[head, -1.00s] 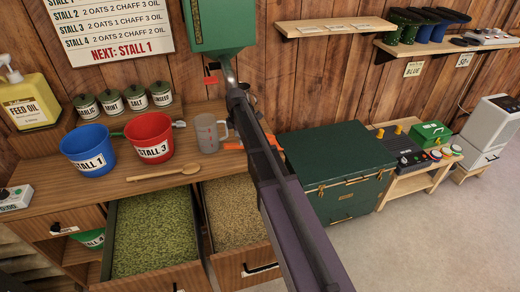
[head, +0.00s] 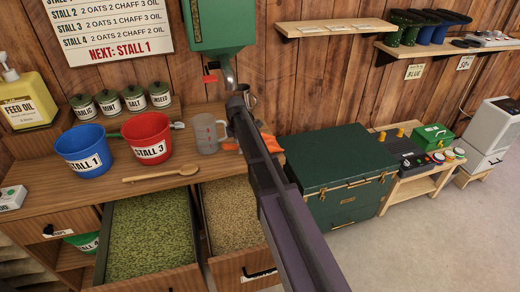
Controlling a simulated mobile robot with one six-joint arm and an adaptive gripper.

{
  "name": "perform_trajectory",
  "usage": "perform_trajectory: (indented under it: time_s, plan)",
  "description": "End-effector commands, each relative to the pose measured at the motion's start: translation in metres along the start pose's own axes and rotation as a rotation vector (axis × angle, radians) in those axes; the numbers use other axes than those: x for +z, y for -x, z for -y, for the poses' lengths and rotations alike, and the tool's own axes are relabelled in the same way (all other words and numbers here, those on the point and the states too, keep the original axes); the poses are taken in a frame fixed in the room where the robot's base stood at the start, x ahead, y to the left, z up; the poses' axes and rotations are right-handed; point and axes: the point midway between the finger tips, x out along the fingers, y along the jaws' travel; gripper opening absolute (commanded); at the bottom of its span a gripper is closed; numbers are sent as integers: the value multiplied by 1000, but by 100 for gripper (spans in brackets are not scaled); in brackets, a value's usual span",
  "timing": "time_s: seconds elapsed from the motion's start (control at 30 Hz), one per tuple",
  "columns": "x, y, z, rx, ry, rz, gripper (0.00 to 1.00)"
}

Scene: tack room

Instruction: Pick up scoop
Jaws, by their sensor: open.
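A tool with a grey metal end (head: 178,125) and a green handle (head: 113,135) lies behind the red STALL 3 bucket (head: 148,150) on the wooden counter. It looks like the scoop, but the bucket hides its middle. A wooden spoon (head: 160,174) lies near the counter's front edge. My arm crosses the middle of the head view, its far end over the back of the counter, right of the clear measuring jug. My gripper cannot be made out behind the arm. No object is seen held.
A blue STALL 1 bucket (head: 82,160), clear jug (head: 209,135) and orange item (head: 231,146) share the counter (head: 60,187). Two open grain drawers (head: 150,240) jut out below. A green dispenser (head: 222,27) hangs above. A green chest (head: 340,165) stands right; floor is clear beyond.

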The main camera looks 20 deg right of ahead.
Motion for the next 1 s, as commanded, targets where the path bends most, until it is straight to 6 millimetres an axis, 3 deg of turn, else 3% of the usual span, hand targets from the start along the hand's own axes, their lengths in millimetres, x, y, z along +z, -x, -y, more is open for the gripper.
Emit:
perform_trajectory:
  time_s: [0.23, 0.27, 0.4, 0.5, 1.0]
  plan:
    - [0, 0, 0, 0, 0, 0, 73]
    - [0, 0, 0, 0, 0, 0, 67]
    - [0, 0, 0, 0, 0, 0, 25]
    - [0, 0, 0, 0, 0, 0, 0]
    - [0, 3, 0, 0, 1, 0, 0]
